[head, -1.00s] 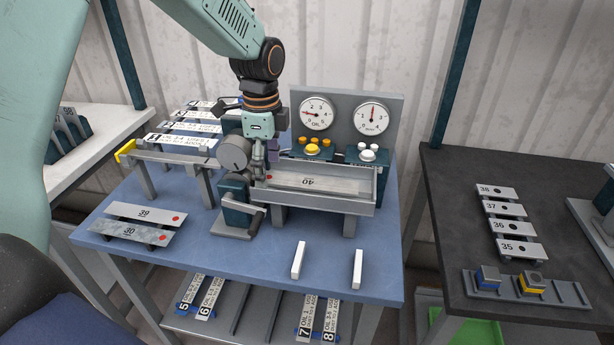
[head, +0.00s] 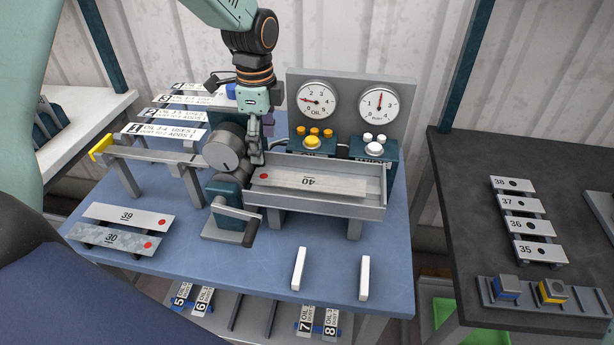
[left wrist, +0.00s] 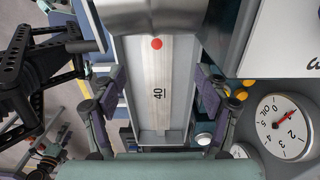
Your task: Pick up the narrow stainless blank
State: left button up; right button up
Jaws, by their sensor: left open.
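A narrow bare-metal blank (head: 310,181) marked 40, with a red dot at one end, lies flat in a shallow grey tray (head: 335,208) on the blue table. It also shows in the left wrist view (left wrist: 158,75), lengthwise between my fingers. My left gripper (head: 257,152) hangs over the tray's left end, pointing down. In the left wrist view my left gripper (left wrist: 157,100) is open, one finger on each side of the blank, with nothing held. I cannot tell its exact height above the blank. My right gripper is not in view.
A gauge panel (head: 348,80) with buttons stands behind the tray. A round-bodied device with a crank handle (head: 236,213) stands at its left. Blanks marked 39 (head: 140,218) and 30 (head: 125,240) lie at the front left. Two white bars (head: 299,268) sit in front.

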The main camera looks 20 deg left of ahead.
aim_at(268, 176)
pick_arm(q)
jog(key=f, duration=0.4)
jog(key=s+f, duration=0.1)
jog(key=f, duration=0.1)
jog(key=shift+d+p, duration=0.15)
jog(key=shift+p, duration=0.15)
jog(key=shift+w+d+f, duration=0.2)
jog(key=shift+w+f, duration=0.25)
jog(key=shift+f, duration=0.05)
jog(key=shift+s+a+r, duration=0.15)
jog(key=shift+s, duration=0.25)
jog(key=shift+w+f, duration=0.35)
jog(key=shift+w, duration=0.05)
jog(key=shift+s+r, duration=0.1)
jog(key=shift+s, duration=0.15)
jog(key=shift+c, duration=0.5)
jog(key=shift+s, duration=0.1)
jog(key=shift+c, duration=0.7)
jog(key=shift+w, duration=0.3)
jog(key=c, duration=0.6)
jog(key=shift+s, duration=0.25)
jog(key=c, duration=0.6)
jog(key=shift+w, duration=0.2)
grip_shut()
